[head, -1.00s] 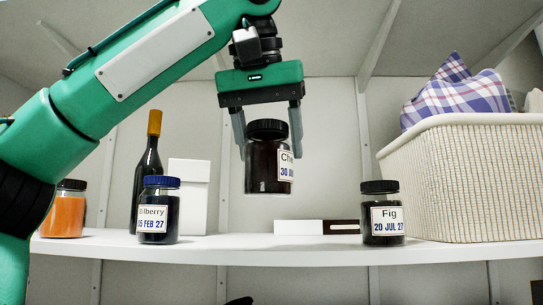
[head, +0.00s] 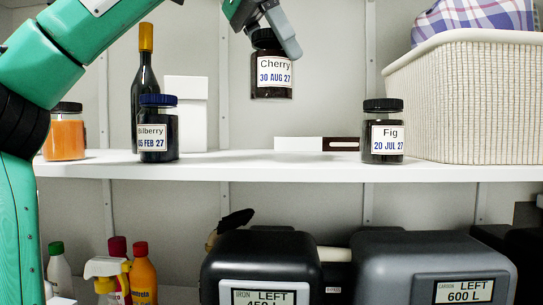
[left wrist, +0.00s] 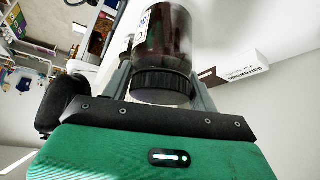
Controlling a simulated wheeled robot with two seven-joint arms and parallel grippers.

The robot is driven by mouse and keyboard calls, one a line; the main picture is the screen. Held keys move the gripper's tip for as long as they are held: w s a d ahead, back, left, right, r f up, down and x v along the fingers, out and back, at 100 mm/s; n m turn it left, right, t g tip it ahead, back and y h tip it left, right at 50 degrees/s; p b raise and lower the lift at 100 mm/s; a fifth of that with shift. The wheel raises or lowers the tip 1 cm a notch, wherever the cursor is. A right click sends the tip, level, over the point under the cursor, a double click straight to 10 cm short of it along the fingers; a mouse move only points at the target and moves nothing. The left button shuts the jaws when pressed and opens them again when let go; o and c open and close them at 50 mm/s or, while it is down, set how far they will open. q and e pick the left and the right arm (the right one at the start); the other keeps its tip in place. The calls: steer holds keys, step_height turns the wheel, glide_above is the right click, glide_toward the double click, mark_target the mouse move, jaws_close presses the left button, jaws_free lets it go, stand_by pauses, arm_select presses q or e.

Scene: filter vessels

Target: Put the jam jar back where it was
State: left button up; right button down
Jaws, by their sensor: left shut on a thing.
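The jam jar is a dark jar (head: 271,75) with a black lid, labelled Cherry, 30 AUG 27. My left gripper (head: 272,32) is shut on it near the lid and holds it upright in the air, above the shelf (head: 230,170). The jar also shows in the left wrist view (left wrist: 163,45), lid towards the gripper, between the two fingers. On the shelf stand a Bilberry jar (head: 158,130) with a blue lid at left and a Fig jar (head: 383,130) with a black lid at right. My right gripper does not show.
An orange jar (head: 65,135), a dark bottle (head: 147,95) and a white box (head: 188,105) stand at left. A flat box (head: 298,144) lies at the back middle. A woven basket (head: 465,100) fills the right. Shelf front between Bilberry and Fig is clear. Vessels (head: 435,265) stand below.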

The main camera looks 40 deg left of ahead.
mark_target(277, 101)
arm_select(q)
steer(key=m, duration=0.1)
steer(key=w+a+r+m+g+h, duration=0.1)
steer(key=shift+m+h, duration=0.3)
steer(key=shift+m, duration=0.1)
step_height(277, 101, down, 6)
steer(key=shift+a+r+p, duration=0.15)
steer(key=shift+p, duration=0.25)
steer(key=shift+d+f+p, duration=0.2)
steer(key=shift+f+p, duration=0.1)
steer(key=shift+f, duration=1.2)
steer(key=shift+a+f, duration=0.2)
steer(key=shift+f, duration=0.35)
steer(key=shift+d, duration=0.1)
steer(key=shift+f, duration=0.1)
steer(key=o, duration=1.1)
steer(key=shift+d, duration=0.1)
steer(key=shift+o, duration=0.9)
